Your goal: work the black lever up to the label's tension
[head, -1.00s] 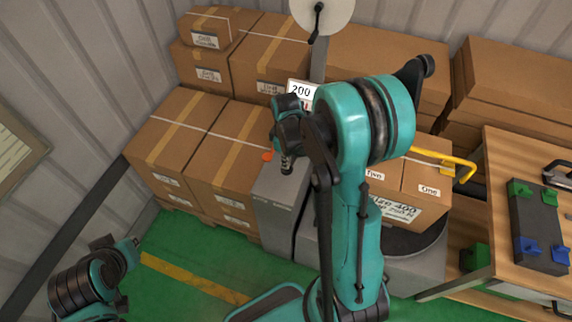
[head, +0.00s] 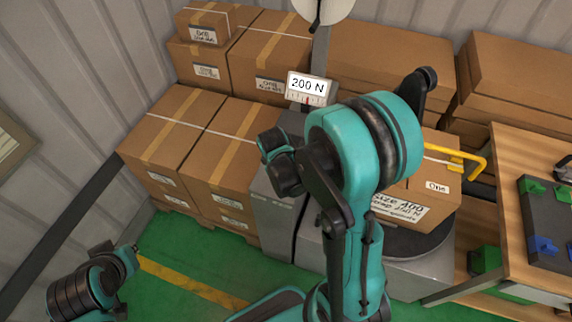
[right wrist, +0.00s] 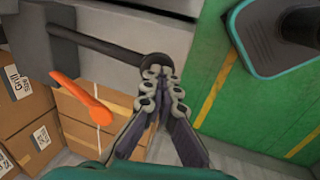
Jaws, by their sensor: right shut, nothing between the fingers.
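The black lever (right wrist: 95,45) runs from a dark block to a round knob (right wrist: 155,66) in the right wrist view. My right gripper (right wrist: 160,84) is shut and empty, its fingertips right at the knob; I cannot tell whether they touch it. In the head view my right arm hides the fingers and the lever. An orange lever (right wrist: 82,97) sits beside the black one. The gauge (head: 307,86) reads 200 N, with a red mark on its scale. The box label (head: 398,208) shows size 400 and what looks like 200 N.
Taped boxes (head: 210,150) stand stacked left of the grey machine (head: 277,215). The labelled carton rests on a dark turntable (head: 425,243) below a yellow handle (head: 465,160). A wooden bench (head: 508,220) with green and blue parts is at the right. Green floor (head: 185,245) is open at front left.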

